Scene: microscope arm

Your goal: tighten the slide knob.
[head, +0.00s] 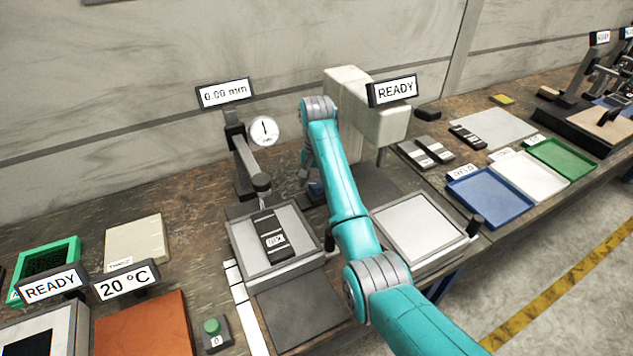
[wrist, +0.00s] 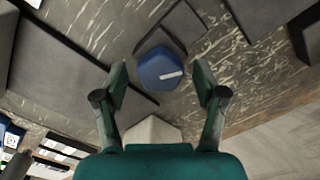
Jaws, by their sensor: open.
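In the wrist view, a blue rounded knob-like piece (wrist: 158,68) with a white strip on top shows between and beyond my fingertips; I take it as the slide knob, though no label confirms this. A small patch of blue (head: 315,188) shows in the head view beside my arm, low behind the grey plates. My gripper (wrist: 161,77) is open, one finger on each side of the blue piece in the picture, with nothing held. I cannot tell the height gap between them. In the head view my gripper is mostly hidden by my arm.
A dial gauge stand (head: 263,131) with a grey plate below is left of my arm. A white-grey machine (head: 350,95) stands behind. A pale plate (head: 418,228) lies right. Dark frame pieces (wrist: 180,25) lie close to the blue piece. Blue, white and green trays (head: 490,197) are farther right.

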